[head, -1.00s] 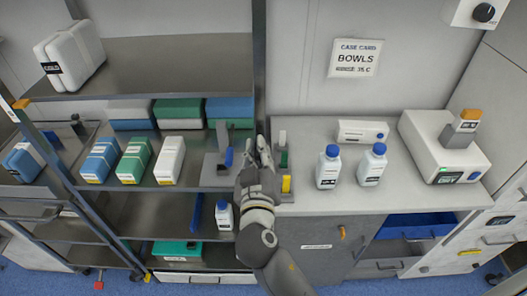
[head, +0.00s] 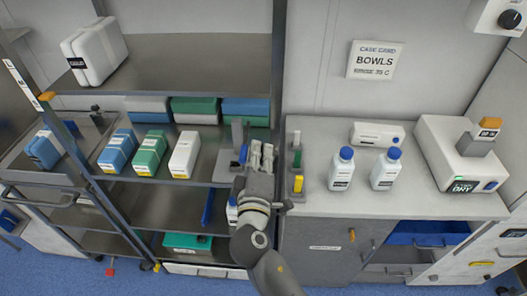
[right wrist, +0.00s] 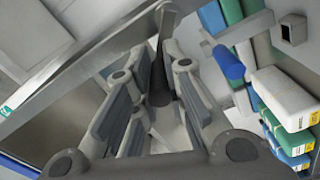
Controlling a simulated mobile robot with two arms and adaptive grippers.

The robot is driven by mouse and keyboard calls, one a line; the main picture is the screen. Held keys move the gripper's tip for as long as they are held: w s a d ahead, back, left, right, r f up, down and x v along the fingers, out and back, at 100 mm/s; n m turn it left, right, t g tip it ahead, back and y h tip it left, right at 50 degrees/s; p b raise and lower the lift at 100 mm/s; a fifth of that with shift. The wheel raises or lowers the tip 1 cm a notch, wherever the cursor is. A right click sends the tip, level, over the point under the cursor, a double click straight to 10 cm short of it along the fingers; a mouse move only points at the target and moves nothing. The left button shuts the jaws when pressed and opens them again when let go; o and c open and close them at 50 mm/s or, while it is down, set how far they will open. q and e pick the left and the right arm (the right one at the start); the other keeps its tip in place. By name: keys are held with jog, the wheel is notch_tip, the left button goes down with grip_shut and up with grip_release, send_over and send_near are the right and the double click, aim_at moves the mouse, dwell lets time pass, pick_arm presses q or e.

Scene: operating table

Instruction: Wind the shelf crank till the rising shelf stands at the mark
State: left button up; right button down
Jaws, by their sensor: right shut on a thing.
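The shelf crank sits on a grey plate at the right end of the middle shelf (head: 172,174). A blue grip (head: 243,153) shows just left of my right gripper (head: 262,150), and the blue grip also shows outside the jaws in the right wrist view (right wrist: 228,62). My right gripper is shut on a dark bar (right wrist: 160,82), which looks like part of the crank; its fingers hide most of it. A strip with green and yellow marks (head: 298,184) stands right of the gripper. I cannot tell which level the shelf has against it. My left gripper is out of view.
Blue, green and white cases (head: 150,152) stand on the middle shelf, left of the gripper. A grey rack post (head: 279,70) rises close behind the gripper. Two blue-capped bottles (head: 341,170) and a white device (head: 455,150) stand on the counter (head: 315,205) to the right.

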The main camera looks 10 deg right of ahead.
jog(key=shift+a+f+n, duration=0.1)
jog(key=shift+a+n, duration=0.2)
jog(key=shift+n, duration=0.2)
jog(key=c, duration=1.8)
grip_release()
jog(key=o, duration=0.4)
jog(key=shift+w+a+f, duration=0.1)
jog(key=shift+a, duration=0.1)
jog(key=shift+d, duration=0.15)
jog(key=shift+s+f, duration=0.1)
jog(key=shift+s, duration=0.4)
jog(key=v, duration=1.1)
